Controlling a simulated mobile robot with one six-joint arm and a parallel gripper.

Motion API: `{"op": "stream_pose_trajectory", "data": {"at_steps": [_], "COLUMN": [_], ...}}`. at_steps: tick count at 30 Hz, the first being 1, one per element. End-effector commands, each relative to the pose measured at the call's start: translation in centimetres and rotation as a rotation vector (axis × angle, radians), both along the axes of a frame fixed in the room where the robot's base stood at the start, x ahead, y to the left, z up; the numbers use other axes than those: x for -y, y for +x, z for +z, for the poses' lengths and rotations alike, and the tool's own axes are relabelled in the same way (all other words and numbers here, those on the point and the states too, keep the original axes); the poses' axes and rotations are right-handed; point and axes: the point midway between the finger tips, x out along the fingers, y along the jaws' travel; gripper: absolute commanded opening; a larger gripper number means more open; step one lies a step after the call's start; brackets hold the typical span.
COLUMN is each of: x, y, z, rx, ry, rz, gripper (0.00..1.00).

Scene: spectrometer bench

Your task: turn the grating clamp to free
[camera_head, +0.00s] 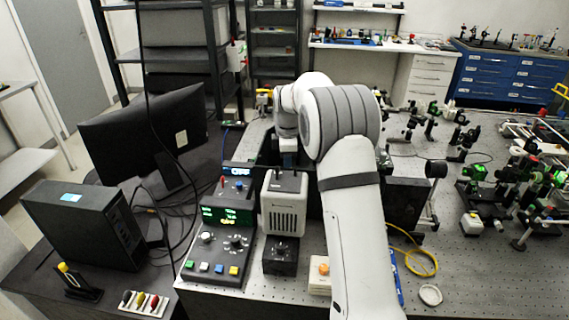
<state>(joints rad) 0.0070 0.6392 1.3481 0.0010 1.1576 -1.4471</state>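My arm reaches over the bench and bends down behind the white vented box. The end of the arm with my gripper (288,157) points down into a dark-walled enclosure (268,150). The fingertips are hidden, so I cannot see whether they are open or shut or what they touch. I cannot make out the grating clamp; the inside of the enclosure is mostly covered by my arm and the box.
The white vented box (284,205) and a control panel (220,235) with green readouts and coloured buttons stand in front. A monitor (145,140) and computer (85,222) are at left. Optics on posts (500,185) crowd the right. A yellow cable (425,262) lies near my arm.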

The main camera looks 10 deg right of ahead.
Motion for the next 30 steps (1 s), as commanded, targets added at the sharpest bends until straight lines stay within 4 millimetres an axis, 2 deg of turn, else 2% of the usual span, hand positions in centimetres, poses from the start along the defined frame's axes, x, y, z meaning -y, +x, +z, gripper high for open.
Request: {"op": "stream_pose_trajectory", "data": {"at_steps": [8,23,24,30], "x": [0.34,0.43,0.43,0.31], "y": [0.28,0.37,0.36,0.23], "z": [0.39,0.52,0.51,0.33], "rx": [0.013,0.017,0.017,0.011], "ry": [-0.005,-0.006,-0.005,-0.003], "rz": [0.079,0.092,0.092,0.092], "gripper": [0.00,0.00,0.23,0.39]}}
